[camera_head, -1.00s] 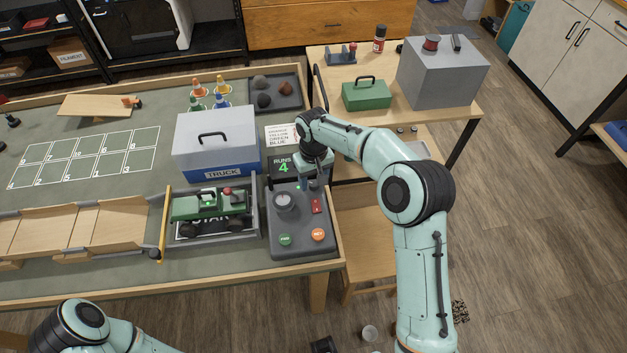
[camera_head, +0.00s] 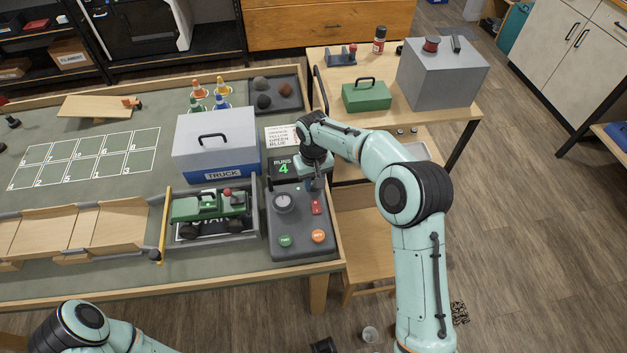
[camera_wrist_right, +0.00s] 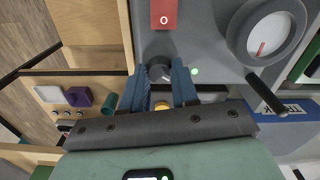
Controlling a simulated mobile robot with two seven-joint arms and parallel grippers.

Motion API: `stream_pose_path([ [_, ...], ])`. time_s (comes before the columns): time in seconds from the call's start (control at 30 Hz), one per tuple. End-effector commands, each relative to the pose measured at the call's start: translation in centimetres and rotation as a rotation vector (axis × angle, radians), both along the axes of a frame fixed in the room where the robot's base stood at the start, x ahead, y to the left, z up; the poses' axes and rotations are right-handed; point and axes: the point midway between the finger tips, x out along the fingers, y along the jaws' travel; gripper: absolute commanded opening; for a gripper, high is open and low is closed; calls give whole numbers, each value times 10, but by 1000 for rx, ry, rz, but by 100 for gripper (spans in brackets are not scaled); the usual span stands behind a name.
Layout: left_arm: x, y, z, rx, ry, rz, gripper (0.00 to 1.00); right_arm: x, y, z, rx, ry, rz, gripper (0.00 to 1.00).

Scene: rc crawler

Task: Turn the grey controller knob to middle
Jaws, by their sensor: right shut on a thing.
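The grey controller (camera_head: 301,247) stands at the right end of the near table. In the right wrist view, a dark grey knob (camera_wrist_right: 160,68) sits on its panel between the two blue fingertips of my right gripper (camera_wrist_right: 172,80). My right gripper also shows in the head view (camera_head: 315,184), reaching down over the back right part of the controller, shut on the knob. The gripper mostly hides the knob in the head view, and I cannot read its setting. My left arm shows at the bottom left; its gripper is out of frame.
The controller carries a round dial (camera_head: 283,202), a red switch (camera_head: 316,207), a green button (camera_head: 285,240) and an orange button (camera_head: 318,236). A RUNS display (camera_head: 282,169) stands behind. A green crawler (camera_head: 208,206) sits in a tray to the left, before a TRUCK box (camera_head: 215,140).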

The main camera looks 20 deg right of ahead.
Motion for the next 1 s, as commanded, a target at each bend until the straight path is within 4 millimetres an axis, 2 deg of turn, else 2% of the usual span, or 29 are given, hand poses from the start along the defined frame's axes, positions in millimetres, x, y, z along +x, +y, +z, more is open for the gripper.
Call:
stream_pose_path([
  [1.0, 8, 0, 17, 0, -9, 0, 43, 0, 0, 1, -1, 0, -834, 0],
])
